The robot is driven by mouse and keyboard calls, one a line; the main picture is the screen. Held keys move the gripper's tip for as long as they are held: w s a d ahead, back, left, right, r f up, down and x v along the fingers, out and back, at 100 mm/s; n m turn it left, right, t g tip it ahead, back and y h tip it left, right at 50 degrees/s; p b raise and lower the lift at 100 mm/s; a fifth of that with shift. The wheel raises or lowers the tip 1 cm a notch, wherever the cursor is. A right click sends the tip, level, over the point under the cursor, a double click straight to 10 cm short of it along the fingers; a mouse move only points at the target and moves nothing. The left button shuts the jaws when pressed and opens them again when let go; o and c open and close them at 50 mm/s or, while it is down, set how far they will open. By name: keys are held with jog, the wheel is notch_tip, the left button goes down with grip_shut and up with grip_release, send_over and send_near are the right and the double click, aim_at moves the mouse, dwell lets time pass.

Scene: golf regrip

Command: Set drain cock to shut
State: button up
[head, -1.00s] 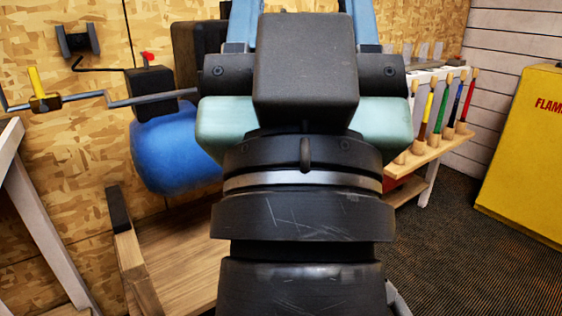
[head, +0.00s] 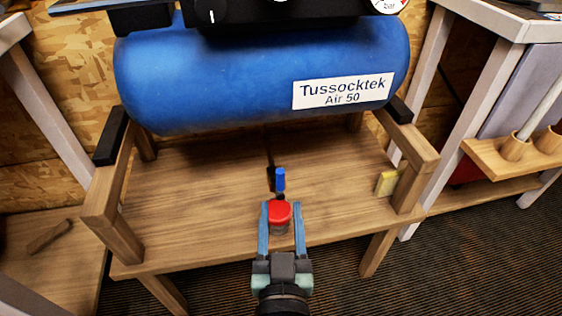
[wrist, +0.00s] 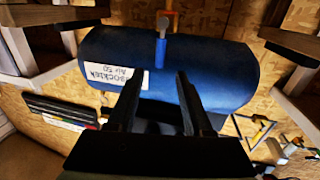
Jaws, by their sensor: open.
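A blue lever (head: 280,180), which looks like the drain cock's handle, stands below the blue air tank (head: 240,75), over the wooden stand. A round red part (head: 279,213) is just in front of it, between my gripper's fingers in the picture. My gripper (head: 281,205) is open, with its fingertips pointing toward the lever. In the wrist view, where the tank's label is upside down, the blue lever (wrist: 160,52) lies ahead of the fingertips, roughly midway between them, with a grey round pivot (wrist: 163,25) at its top end. I see no contact, and the pipe is mostly hidden.
The wooden stand (head: 200,215) spreads under the tank, with uprights at both sides. A yellow block (head: 387,183) sits by the right upright. White-legged benches flank the stand. A wooden rack (head: 485,155) is at the right. The stand's top around my gripper is mostly clear.

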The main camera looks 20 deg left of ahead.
aim_at(280, 182)
jog(key=x, duration=1.2)
jog(key=shift+r, duration=0.1)
grip_shut()
dwell(1.1)
